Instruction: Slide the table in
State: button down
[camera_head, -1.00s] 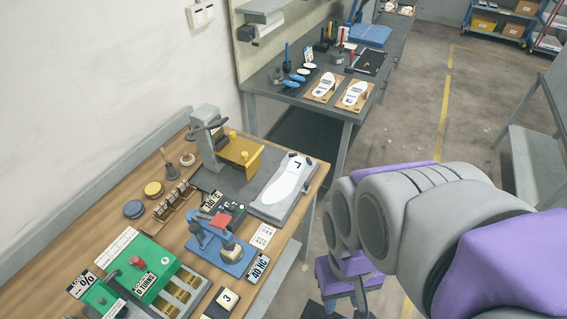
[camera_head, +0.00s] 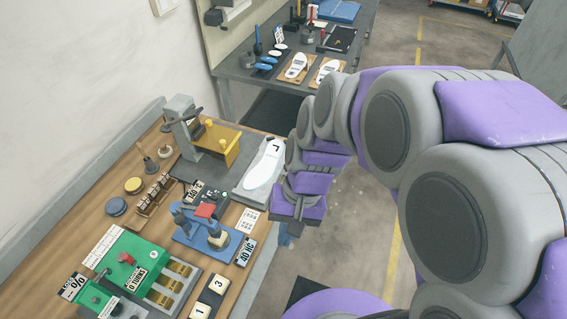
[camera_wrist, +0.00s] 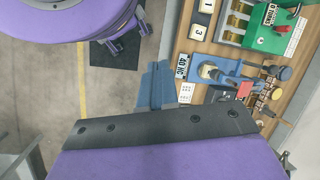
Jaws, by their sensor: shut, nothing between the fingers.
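A grey sliding table (camera_head: 240,190) carries a white insole form (camera_head: 265,165) marked L. It lies on the right part of the wooden bench, by its edge. A grey press (camera_head: 183,125) with a yellow block (camera_head: 222,142) stands left of it; the table sits outside the press, on its right. My gripper (camera_head: 288,238) is shut and empty, pointing down beyond the bench's right edge, below the table in the picture and apart from it. Its blue fingers (camera_wrist: 157,68) show together in the wrist view. The sliding table is not visible there.
A blue fixture (camera_head: 215,238) with a red block, a 40 HC sign (camera_head: 245,252) and a green counter box (camera_head: 128,258) stand on the wooden bench (camera_head: 85,215). A second grey table (camera_head: 240,75) is behind. The floor right of the bench is mostly open.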

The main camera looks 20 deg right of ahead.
jog(key=w+d+f+m+t+y+p, duration=0.25)
jog(key=w+m, duration=0.25)
jog(key=w, duration=0.6)
jog(key=w+d+f+m+t+y+p, duration=0.1)
jog(key=w+d+f+m+y+p, duration=0.15)
jog(key=w+m, duration=0.55)
jog(key=w+d+f+m+t+p, duration=0.2)
jog(key=w+d+f+m+t, duration=0.15)
jog(key=w+d+f, duration=0.4)
jog(key=m+t+p, duration=0.1)
jog(key=m, duration=0.5)
send_near(280, 174)
jog(key=shift+h, duration=0.4)
jog(key=x, duration=0.5)
jog(key=shift+s+a, duration=0.25)
jog(key=shift+s, duration=0.05)
jog(key=shift+w+a, duration=0.35)
jog(key=shift+a, duration=0.05)
